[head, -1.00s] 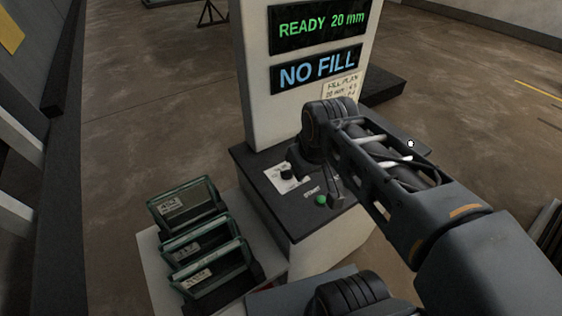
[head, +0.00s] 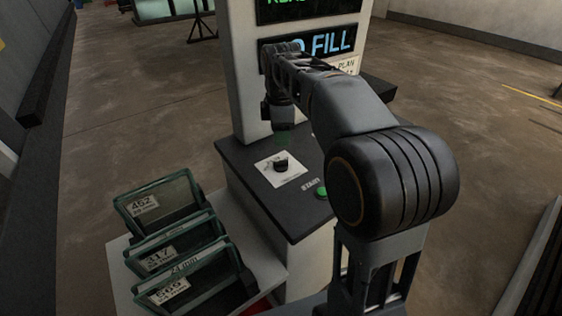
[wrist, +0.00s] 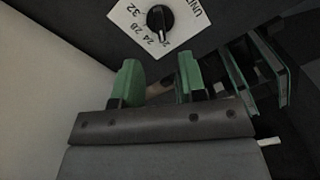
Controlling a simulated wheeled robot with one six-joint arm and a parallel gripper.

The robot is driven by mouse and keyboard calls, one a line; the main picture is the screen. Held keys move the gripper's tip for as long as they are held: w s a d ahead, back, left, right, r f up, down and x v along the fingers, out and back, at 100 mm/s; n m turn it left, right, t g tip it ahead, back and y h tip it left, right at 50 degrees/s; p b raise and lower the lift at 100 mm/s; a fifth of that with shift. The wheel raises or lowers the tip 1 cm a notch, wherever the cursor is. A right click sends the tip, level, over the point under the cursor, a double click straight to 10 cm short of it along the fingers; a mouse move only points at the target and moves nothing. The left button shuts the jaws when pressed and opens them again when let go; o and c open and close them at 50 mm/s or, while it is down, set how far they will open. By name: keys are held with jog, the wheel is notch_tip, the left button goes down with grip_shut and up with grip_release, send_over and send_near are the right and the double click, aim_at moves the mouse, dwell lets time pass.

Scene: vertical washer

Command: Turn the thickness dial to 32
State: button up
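The thickness dial (wrist: 159,18) is a round black knob on a white plate (wrist: 124,17). In the wrist view 32, 28 and 24 can be read along its left and lower side. Its pale pointer mark seems to point down, just past 24; the exact setting is hard to read. In the head view the dial (head: 281,164) sits on the dark console top (head: 300,208). My gripper (wrist: 160,76) has two green fingers standing apart with nothing between them. In the head view my gripper (head: 283,137) hangs above the dial, apart from it, its fingers faint.
A green start button (head: 321,193) is right of the dial. A white column with a "NO FILL" display (head: 330,42) rises behind the console. Labelled glass units in a rack (head: 165,235) stand at the lower left. The display above is mostly cut off.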

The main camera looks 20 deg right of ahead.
aim_at(281, 161)
notch_tip(281, 161, down, 9)
jog(key=shift+r+b, duration=0.1)
jog(key=shift+b, duration=0.4)
jog(key=shift+c, duration=0.2)
grip_shut()
